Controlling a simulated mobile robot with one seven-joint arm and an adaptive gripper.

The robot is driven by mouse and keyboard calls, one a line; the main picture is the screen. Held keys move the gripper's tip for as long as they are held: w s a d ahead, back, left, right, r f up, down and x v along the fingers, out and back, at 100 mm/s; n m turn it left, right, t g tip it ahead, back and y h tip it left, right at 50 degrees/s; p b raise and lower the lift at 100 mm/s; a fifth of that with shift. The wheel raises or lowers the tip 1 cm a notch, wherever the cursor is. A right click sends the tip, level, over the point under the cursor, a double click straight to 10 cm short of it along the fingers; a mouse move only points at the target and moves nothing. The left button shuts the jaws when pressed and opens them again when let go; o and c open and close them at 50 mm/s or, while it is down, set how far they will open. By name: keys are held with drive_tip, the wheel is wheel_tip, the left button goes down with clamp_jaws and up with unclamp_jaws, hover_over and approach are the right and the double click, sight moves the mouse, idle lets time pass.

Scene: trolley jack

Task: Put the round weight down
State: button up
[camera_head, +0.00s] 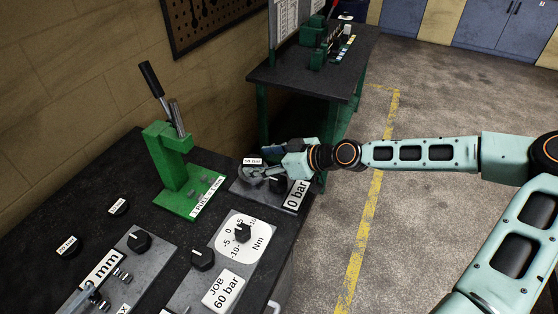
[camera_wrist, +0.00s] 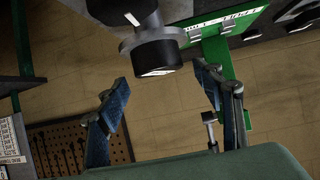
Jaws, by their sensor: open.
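A round black weight with a white label (camera_head: 252,162) sits at the grey block by the bench's right edge, beside my gripper (camera_head: 268,173). In the wrist view a black cylinder with a white label on its face, which looks like this weight (camera_wrist: 157,52), is just beyond and between my fingertips (camera_wrist: 160,76). My two blue fingers are spread with a gap on both sides of it. It seems to rest on a grey round part behind it. Two other round black weights (camera_head: 118,206) (camera_head: 69,245) lie on the bench at the left.
The green press with a lever (camera_head: 170,150) stands left of my gripper. A knob block labelled 0 bar (camera_head: 290,192) is close under my wrist. The Nm dial (camera_head: 243,233) is in front. A second bench (camera_head: 315,78) stands behind. Bare black benchtop lies around the left weights.

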drive_tip(key=v, duration=0.7)
drive_tip(key=shift+s+d+r+b, duration=0.1)
drive_tip(key=shift+d+b, duration=0.2)
drive_tip(key=shift+b, duration=0.05)
